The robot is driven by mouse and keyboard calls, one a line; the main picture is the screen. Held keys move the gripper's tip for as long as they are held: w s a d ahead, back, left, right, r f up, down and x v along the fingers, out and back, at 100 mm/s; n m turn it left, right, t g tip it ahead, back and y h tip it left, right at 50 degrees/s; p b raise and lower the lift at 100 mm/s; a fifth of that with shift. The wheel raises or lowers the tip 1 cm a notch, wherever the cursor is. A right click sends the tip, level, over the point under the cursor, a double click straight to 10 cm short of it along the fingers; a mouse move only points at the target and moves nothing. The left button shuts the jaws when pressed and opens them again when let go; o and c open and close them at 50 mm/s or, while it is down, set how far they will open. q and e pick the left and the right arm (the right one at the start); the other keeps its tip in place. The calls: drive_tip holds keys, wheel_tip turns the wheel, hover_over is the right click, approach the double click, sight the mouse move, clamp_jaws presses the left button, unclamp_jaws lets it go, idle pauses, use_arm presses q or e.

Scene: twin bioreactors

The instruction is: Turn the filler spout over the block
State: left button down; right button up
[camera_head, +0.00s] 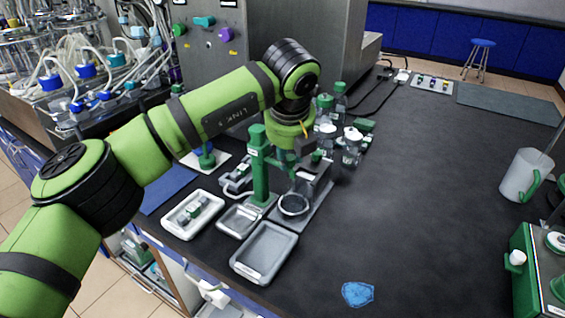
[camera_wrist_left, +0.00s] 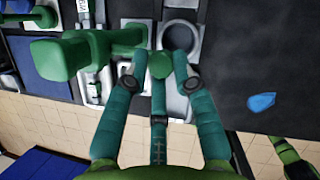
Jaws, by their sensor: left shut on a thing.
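The green filler post (camera_head: 261,176) stands on the bench beside the trays. It also shows in the left wrist view (camera_wrist_left: 62,58), with its spout arm reaching right to a round green end (camera_wrist_left: 160,65). My left gripper (camera_head: 296,165) is at the spout's outer end, under my wrist. In the left wrist view its teal fingers (camera_wrist_left: 160,75) are closed around that end. A grey block (camera_head: 318,203) with a round dark-centred ring lies close by; the ring shows in the left wrist view (camera_wrist_left: 180,42), just right of the spout end. My right gripper is out of view.
A small tray (camera_head: 240,221) and a larger empty tray (camera_head: 263,252) lie in front of the post. Bottles and jars (camera_head: 351,145) stand behind my gripper. A blue patch (camera_head: 358,293) lies on the bench. The bench's middle right is clear.

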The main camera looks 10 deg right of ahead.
use_arm(q)
drive_tip(key=shift+w+d+n, duration=0.3)
drive_tip(key=shift+d+n, duration=0.05)
drive_tip(key=shift+n, duration=0.25)
drive_tip(key=shift+y, duration=0.3)
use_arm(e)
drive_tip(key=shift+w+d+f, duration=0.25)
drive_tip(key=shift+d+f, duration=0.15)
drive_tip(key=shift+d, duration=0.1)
use_arm(q)
drive_tip(key=c, duration=1.1)
unclamp_jaws()
drive_tip(key=shift+w, duration=0.1)
drive_tip(key=shift+o, duration=0.2)
drive_tip(key=shift+w+d, duration=0.1)
drive_tip(key=shift+d, duration=0.05)
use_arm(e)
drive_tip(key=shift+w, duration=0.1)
use_arm(q)
drive_tip(key=v, duration=1.2)
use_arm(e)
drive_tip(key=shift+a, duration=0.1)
